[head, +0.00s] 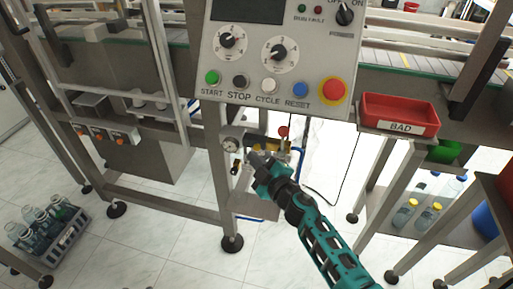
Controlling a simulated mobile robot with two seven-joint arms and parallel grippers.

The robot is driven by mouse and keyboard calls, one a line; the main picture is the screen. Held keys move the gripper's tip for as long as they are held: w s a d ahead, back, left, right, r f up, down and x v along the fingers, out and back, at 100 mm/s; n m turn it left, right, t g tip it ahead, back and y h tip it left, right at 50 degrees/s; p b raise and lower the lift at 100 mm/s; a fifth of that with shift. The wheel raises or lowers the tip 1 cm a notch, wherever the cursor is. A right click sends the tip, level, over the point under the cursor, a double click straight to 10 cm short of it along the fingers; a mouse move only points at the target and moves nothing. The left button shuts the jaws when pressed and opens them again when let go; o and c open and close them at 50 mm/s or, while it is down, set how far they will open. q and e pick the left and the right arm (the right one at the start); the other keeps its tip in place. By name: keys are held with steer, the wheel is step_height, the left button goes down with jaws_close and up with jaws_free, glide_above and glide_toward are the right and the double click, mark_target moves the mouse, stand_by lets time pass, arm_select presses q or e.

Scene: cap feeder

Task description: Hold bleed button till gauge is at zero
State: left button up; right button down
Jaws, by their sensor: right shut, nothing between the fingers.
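The round gauge (231,146) with a white face sits below the control panel; its needle is too small to read. A small red button (283,131) shows just right of it, above yellow and metal parts (268,145). I cannot tell for certain whether this is the bleed button. My right gripper (257,160) is shut and empty, in front of these parts and to the right of the gauge. It hides part of the assembly, and I cannot tell whether its tip touches anything. My left gripper is not in view.
The control panel (240,88) with knobs and coloured buttons hangs above. A red tray labelled BAD (400,113) is at the right. A crate of bottles (48,240) stands on the floor at lower left. Metal frame legs surround the gauge area; a blue hose runs beside it.

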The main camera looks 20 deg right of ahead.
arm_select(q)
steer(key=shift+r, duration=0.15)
arm_select(e)
steer(key=s+a, duration=0.2)
steer(key=s, duration=0.2)
steer(key=shift+s+a, duration=0.1)
steer(key=shift+a, duration=0.3)
stand_by(0.3)
arm_select(q)
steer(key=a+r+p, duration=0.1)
steer(key=p, duration=0.1)
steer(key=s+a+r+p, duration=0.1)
steer(key=p, duration=0.2)
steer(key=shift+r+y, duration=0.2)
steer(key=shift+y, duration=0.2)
arm_select(e)
steer(key=s+d+f+m+g, duration=0.1)
steer(key=s+f+m+g, duration=0.1)
steer(key=s, duration=0.8)
steer(key=s+d+f+m+g+h, duration=0.1)
steer(key=s+m+g, duration=0.3)
steer(key=s+m, duration=0.3)
steer(key=s, duration=0.2)
steer(key=shift+s+d+f+m+h, duration=0.3)
steer(key=shift+s+f, duration=0.05)
steer(key=shift+s, duration=0.05)
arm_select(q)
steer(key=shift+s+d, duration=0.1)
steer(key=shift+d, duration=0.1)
